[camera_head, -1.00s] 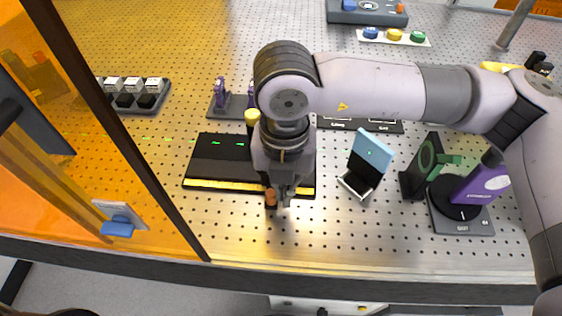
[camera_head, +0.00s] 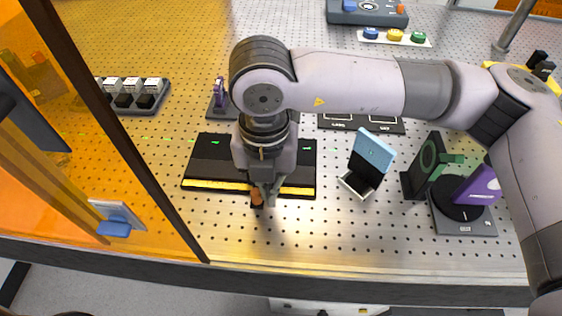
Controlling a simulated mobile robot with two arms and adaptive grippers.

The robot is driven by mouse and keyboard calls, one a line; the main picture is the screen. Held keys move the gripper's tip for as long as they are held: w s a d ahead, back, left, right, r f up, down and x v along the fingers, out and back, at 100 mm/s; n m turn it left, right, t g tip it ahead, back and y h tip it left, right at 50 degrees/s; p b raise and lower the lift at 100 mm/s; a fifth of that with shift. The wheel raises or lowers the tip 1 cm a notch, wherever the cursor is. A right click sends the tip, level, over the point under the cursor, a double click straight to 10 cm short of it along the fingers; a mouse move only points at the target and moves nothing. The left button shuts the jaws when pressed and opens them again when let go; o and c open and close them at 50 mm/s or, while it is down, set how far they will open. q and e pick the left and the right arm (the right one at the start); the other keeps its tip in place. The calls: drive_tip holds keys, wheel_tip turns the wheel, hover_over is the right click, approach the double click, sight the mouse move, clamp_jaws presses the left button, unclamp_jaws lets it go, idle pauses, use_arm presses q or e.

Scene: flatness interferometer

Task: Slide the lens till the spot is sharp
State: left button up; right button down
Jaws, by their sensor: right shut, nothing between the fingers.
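A black slide rail (camera_head: 210,165) with a yellow front strip lies on the perforated table in the middle of the head view. My right gripper (camera_head: 265,202) is shut and points down at the rail's front edge. A small orange knob (camera_head: 256,198) is right beside its fingertips, on their left; I cannot tell whether they touch. The lens itself is not clearly visible, as my right arm covers the middle of the rail. Small green marks show on the rail, but I cannot make out a focused spot. My left gripper is not in view.
A tilted pale-blue panel (camera_head: 373,150), a dark mount with a green ring (camera_head: 430,160) and a purple unit (camera_head: 476,187) on a round base stand right. An orange transparent panel (camera_head: 120,170) bounds the left. The table's front strip is clear.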

drive_tip(key=shift+a, duration=0.3)
drive_tip(key=shift+d+b, duration=0.55)
drive_tip(key=shift+d, duration=0.1)
wheel_tip(320, 180, up, 9)
drive_tip(key=p, duration=0.3)
idle(0.5)
idle(0.3)
